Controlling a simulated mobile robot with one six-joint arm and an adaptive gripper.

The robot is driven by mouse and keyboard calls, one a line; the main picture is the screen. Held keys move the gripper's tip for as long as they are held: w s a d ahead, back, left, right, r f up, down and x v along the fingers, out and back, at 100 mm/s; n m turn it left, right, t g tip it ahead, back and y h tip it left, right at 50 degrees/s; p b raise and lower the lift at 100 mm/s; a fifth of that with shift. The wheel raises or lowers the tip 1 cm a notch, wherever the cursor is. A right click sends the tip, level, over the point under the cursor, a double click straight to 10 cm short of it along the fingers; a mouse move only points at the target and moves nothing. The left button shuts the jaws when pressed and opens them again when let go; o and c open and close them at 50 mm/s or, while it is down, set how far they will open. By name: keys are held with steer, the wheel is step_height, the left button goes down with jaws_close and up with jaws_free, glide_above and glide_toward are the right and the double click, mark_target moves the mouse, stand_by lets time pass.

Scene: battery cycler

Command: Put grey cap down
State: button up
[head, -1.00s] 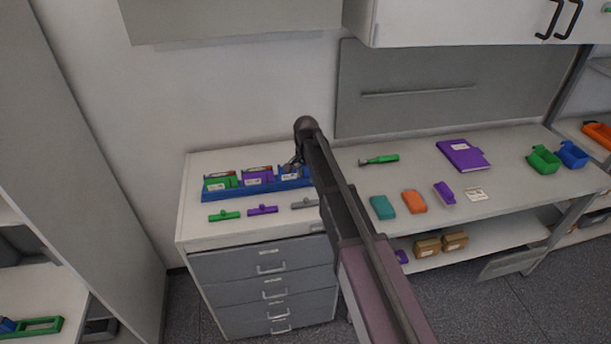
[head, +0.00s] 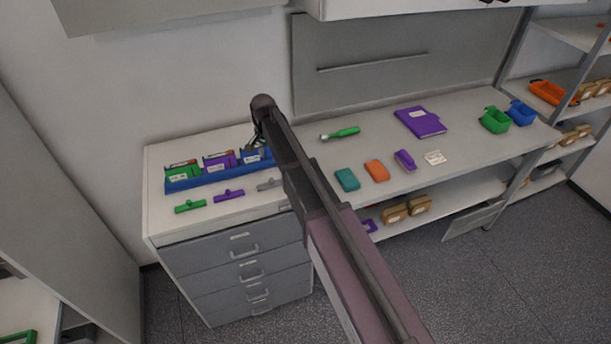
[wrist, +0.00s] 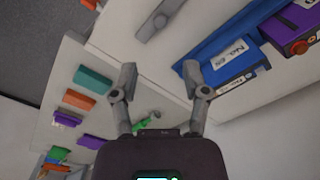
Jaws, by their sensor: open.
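The grey cap (head: 268,184) lies on the white top of the drawer cabinet, to the right of the purple cap (head: 229,196) and green cap (head: 190,206), in front of the blue tray (head: 180,186). In the wrist view the grey cap (wrist: 160,18) lies at the top edge, partly cut off, apart from my fingers. My gripper (wrist: 160,76) is open with nothing between its fingers. In the head view my gripper (head: 257,142) is near the tray's right end, partly hidden by my arm.
The tray holds green, purple and blue labelled units (head: 220,160). To the right, the bench (head: 450,130) carries a green-handled tool (head: 341,134), a purple folder (head: 420,121), teal (head: 347,180) and orange (head: 376,171) blocks. The wall stands close behind the tray.

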steer(key=s+d+n, duration=0.5)
steer(key=s+d, duration=1.7)
steer(key=s, duration=0.3)
steer(key=shift+s+d+n, duration=0.4)
steer(key=shift+f, duration=0.1)
step_height(320, 180, down, 10)
steer(key=b, duration=1)
steer(key=shift+a, duration=0.1)
